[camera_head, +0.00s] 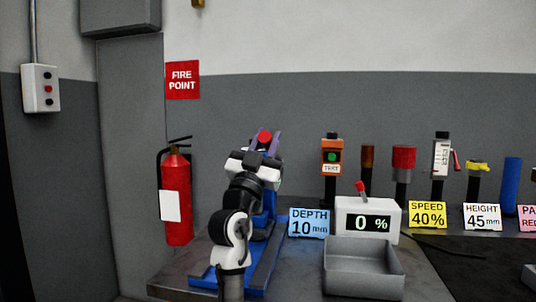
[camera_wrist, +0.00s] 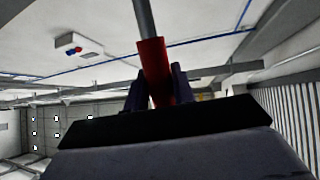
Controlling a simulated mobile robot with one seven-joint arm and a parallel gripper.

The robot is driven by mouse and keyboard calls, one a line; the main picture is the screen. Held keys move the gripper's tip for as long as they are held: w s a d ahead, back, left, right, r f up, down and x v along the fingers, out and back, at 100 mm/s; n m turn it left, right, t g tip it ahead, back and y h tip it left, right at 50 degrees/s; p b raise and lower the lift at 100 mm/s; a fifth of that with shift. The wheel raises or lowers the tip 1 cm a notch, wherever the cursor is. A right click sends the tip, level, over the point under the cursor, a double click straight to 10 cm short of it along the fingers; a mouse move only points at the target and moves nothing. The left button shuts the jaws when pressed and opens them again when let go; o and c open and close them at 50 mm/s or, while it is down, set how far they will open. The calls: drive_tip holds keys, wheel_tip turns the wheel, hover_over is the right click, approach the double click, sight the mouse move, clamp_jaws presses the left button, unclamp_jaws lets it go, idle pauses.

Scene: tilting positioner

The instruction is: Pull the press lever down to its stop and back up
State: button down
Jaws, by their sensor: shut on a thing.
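The blue press (camera_head: 262,270) stands at the left end of the bench, largely hidden behind my arm. The press lever's red grip (camera_head: 264,136) shows at the top, between my purple fingers. In the wrist view the red grip (camera_wrist: 154,70) stands between the two dark fingers, with a grey rod running up from it. My gripper (camera_head: 265,142) is shut on this grip; it also shows in the wrist view (camera_wrist: 158,84). The rest of the lever and its pivot are hidden in the head view.
A white display box (camera_head: 368,217) with a small red-tipped switch reads 0 %. A grey open tray (camera_head: 364,285) stands in front of it. A blue DEPTH 10 mm card (camera_head: 308,222) is beside the press. Several posts and controls line the back right. A fire extinguisher (camera_head: 176,200) hangs left.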

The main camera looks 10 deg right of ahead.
drive_tip(key=shift+s+f+h+b, duration=0.15)
drive_tip(key=shift+f+h+b, duration=0.15)
drive_tip(key=shift+f+b, duration=0.35)
drive_tip(key=c, duration=1.2)
unclamp_jaws()
drive_tip(key=shift+r, duration=0.2)
drive_tip(key=shift+o, duration=0.2)
drive_tip(key=b+v, duration=0.2)
drive_tip(key=v, duration=1.2)
drive_tip(key=shift+b, duration=0.4)
drive_tip(key=shift+d, duration=0.1)
